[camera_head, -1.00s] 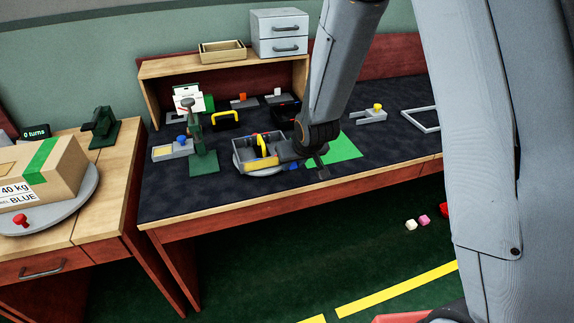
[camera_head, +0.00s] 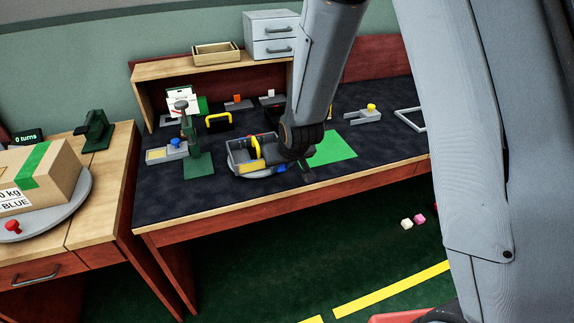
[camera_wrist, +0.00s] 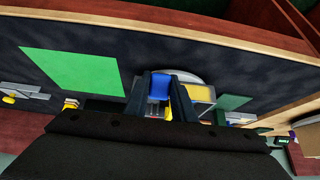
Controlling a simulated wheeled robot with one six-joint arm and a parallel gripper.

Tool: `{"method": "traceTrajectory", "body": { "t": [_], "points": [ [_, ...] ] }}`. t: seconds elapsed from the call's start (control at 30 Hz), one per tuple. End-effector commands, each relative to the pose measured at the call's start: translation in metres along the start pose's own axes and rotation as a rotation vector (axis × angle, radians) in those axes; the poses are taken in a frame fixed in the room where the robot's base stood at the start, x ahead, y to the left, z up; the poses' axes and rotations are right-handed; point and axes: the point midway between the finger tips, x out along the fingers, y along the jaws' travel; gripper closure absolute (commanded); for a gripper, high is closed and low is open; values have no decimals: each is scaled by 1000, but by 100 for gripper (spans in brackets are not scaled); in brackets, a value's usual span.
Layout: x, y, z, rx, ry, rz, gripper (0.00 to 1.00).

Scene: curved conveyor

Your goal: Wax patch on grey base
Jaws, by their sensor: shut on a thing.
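A grey base (camera_head: 178,154) with a yellow patch (camera_head: 158,154) and a blue knob (camera_head: 175,142) sits at the left of the dark bench top. A grey tray (camera_head: 236,158) with a yellow front panel and yellow handle stands on a round grey plate. My gripper (camera_wrist: 160,92) is at the tray's right side, low over the bench, its fingers closed around a blue piece (camera_wrist: 159,86). The blue piece also shows in the head view (camera_head: 281,168). In the wrist view a yellow panel (camera_wrist: 200,93) lies just right of the fingers. My arm hides part of the tray's right end.
A green stand (camera_head: 198,165) is between the grey base and the tray. A green mat (camera_head: 335,147) lies flat to the right. A second grey piece with a yellow knob (camera_head: 366,115) is farther right. The bench's front strip is clear.

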Motion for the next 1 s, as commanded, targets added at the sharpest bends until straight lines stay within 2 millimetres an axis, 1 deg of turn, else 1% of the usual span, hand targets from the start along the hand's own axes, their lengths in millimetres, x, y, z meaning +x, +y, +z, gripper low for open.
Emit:
{"method": "traceTrajectory", "body": {
  "t": [0.33,0.43,1.0],
  "points": [
    [0,-2,-1,1,2,0,100],
    [-2,-2,2,1,1,0,100],
    [-30,-2,44,0,-1,0,100]
  ]
}}
